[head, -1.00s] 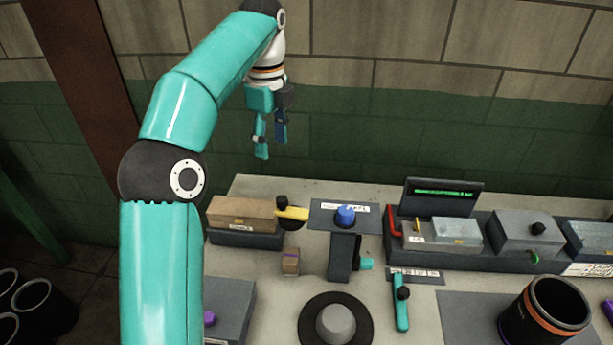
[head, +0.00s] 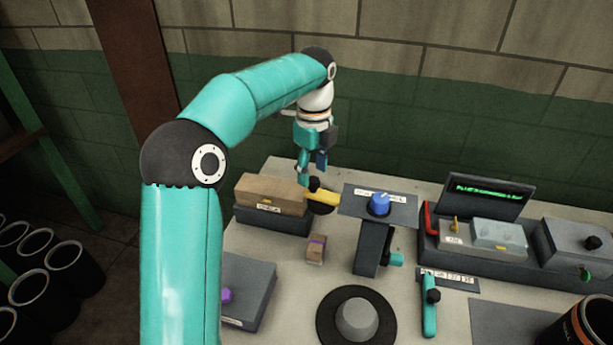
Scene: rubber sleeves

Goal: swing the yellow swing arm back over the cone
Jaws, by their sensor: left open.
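The yellow swing arm (head: 322,198) lies at the back of the bench, next to the brown block, with a black knob (head: 314,184) at its rear side. A grey cone (head: 357,316) stands on a black round disc (head: 329,330) at the front middle. The yellow arm is well away from this cone. My left gripper (head: 312,170) is open and points down just above and behind the knob. The fingertips overlap the knob in the picture, so I cannot tell whether they touch it. My right gripper is not in view.
A brown block (head: 270,194) sits left of the yellow arm. A blue knob (head: 380,203) on a dark stand is to its right. A small brown box (head: 315,248) lies between arm and disc. A teal lever (head: 429,310) is right of the disc.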

